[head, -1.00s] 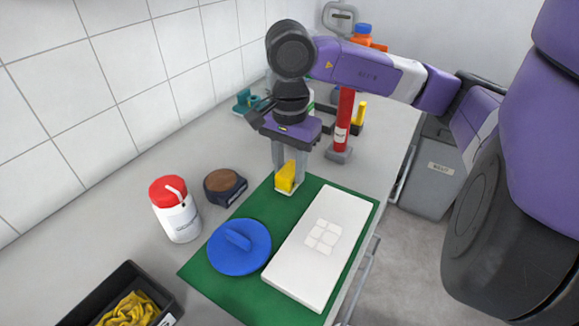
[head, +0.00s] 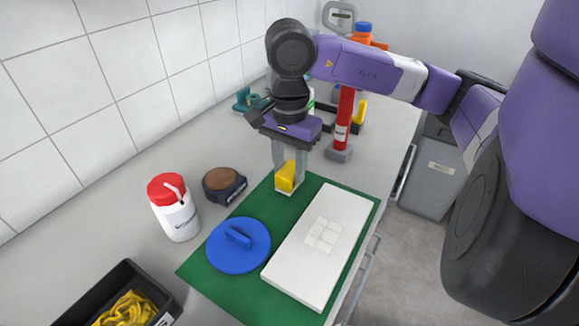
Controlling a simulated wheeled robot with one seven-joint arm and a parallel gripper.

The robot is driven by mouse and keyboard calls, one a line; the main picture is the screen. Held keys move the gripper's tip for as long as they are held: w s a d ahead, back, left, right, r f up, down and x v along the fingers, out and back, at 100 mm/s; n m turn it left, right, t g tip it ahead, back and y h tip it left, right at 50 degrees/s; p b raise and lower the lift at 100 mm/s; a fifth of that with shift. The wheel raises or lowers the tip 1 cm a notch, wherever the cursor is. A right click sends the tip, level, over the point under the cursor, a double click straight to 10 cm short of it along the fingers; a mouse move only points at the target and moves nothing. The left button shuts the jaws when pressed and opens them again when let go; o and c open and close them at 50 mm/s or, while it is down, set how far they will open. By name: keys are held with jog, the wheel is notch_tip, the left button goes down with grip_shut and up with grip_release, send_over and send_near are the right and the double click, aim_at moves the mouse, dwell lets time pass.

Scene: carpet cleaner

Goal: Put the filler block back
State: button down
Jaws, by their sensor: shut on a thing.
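A yellow filler block (head: 286,177) with a pale base is between the fingers of my gripper (head: 288,175), at the far left corner of the green mat (head: 223,289). My gripper points down and is shut on the block. The block is at or just above the mat; I cannot tell whether it touches. A white slab (head: 341,226) with a square tile pattern (head: 321,236) in its middle lies on the mat, to the right of and nearer than the gripper.
A blue round disc with a handle (head: 238,246) lies on the mat's left. A red-capped white bottle (head: 176,213) and a brown-topped brush (head: 223,184) stand left. A black bin with yellow cloth (head: 126,303) is front left. A red cylinder (head: 342,125) stands behind the mat.

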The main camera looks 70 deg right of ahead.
jog(key=c, duration=0.9)
grip_release()
jog(key=shift+o, duration=0.2)
notch_tip(320, 180, up, 8)
jog(key=shift+f, duration=0.1)
